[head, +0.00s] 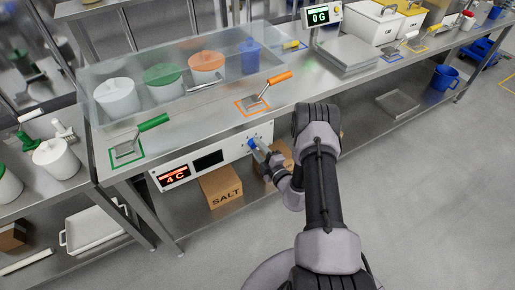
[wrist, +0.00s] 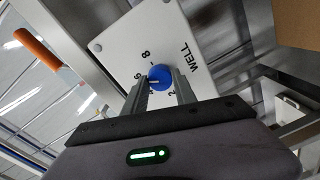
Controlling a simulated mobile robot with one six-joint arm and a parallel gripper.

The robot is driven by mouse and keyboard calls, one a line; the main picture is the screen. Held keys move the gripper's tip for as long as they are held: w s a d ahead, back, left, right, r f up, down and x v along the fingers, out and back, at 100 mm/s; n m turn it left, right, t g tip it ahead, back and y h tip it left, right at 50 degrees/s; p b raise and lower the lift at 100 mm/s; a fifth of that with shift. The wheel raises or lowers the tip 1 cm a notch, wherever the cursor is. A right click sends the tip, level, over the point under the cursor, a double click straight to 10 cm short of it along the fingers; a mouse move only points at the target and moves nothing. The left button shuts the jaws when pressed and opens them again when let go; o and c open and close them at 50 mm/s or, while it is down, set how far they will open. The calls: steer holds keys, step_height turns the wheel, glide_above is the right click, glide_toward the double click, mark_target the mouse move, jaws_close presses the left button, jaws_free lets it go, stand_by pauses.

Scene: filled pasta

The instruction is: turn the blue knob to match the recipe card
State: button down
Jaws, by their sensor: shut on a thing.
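The blue knob (wrist: 160,77) sits on a white panel (wrist: 118,38) with numbers around it and the word WELL beside it. In the wrist view a pale pointer line on the knob points left, toward the numbers on that side. My gripper (wrist: 160,88) is shut on the knob, one finger on each side. In the head view my gripper (head: 262,152) reaches the front panel (head: 235,146) under the counter, and the knob shows as a small blue spot (head: 251,143). I cannot make out a recipe card in either view.
The panel also carries a red display reading 4 C (head: 174,175) and a dark display (head: 208,160). A SALT box (head: 222,187) stands on the shelf below. An orange-handled scoop (head: 266,92) lies on the counter above.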

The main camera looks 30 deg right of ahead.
steer(key=shift+w+r, duration=0.1)
stand_by(0.3)
steer(key=c, duration=1)
jaws_free()
steer(key=s+d+p, duration=0.1)
steer(key=s+p, duration=0.3)
steer(key=s, duration=1.3)
steer(key=shift+s+r, duration=0.2)
steer(key=shift+r, duration=0.1)
